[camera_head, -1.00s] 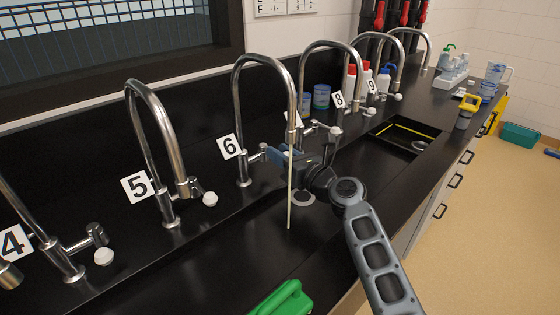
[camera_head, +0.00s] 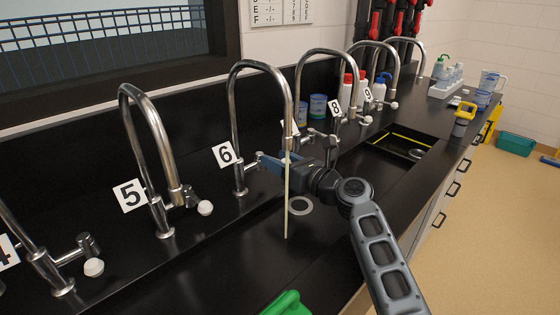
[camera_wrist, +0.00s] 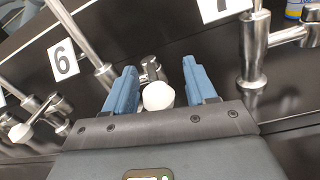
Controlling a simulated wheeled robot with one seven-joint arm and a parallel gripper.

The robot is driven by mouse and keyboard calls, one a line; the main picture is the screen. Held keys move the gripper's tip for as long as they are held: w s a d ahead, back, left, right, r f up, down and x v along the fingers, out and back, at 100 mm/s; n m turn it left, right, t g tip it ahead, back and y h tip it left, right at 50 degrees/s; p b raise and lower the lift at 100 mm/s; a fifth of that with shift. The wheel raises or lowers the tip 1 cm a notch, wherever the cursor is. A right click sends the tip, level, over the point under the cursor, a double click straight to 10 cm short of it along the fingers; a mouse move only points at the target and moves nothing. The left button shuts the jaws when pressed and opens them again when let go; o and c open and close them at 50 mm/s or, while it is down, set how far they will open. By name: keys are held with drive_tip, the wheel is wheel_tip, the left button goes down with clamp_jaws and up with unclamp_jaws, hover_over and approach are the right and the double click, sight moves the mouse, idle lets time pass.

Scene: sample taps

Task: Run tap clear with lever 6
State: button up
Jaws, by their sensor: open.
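Tap 6 (camera_head: 233,115) is a tall chrome gooseneck behind the black sink, next to a white label 6 (camera_head: 225,153). A thin, pale, beige-tinted stream (camera_head: 286,215) falls from its spout into the sink. My gripper (camera_head: 268,162) is at tap 6's lever, with its blue fingers partly behind the stream. In the wrist view, my gripper (camera_wrist: 160,72) is open, and the lever's white knob (camera_wrist: 158,96) lies between the two fingers. Contact between fingers and knob cannot be told. The label 6 (camera_wrist: 62,60) shows at left there.
Tap 5 (camera_head: 150,140) stands to the left and another tap (camera_head: 326,52) to the right, close to my gripper. A green object (camera_head: 287,304) is at the front edge. Bottles (camera_head: 380,88) and blue-labelled tubs (camera_head: 318,106) stand behind. A yellow-edged basin (camera_head: 400,140) lies farther right.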

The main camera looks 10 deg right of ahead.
drive_tip(key=v, duration=0.7)
drive_tip(key=shift+s+d, duration=0.2)
drive_tip(key=shift+s, duration=0.2)
idle(6.9)
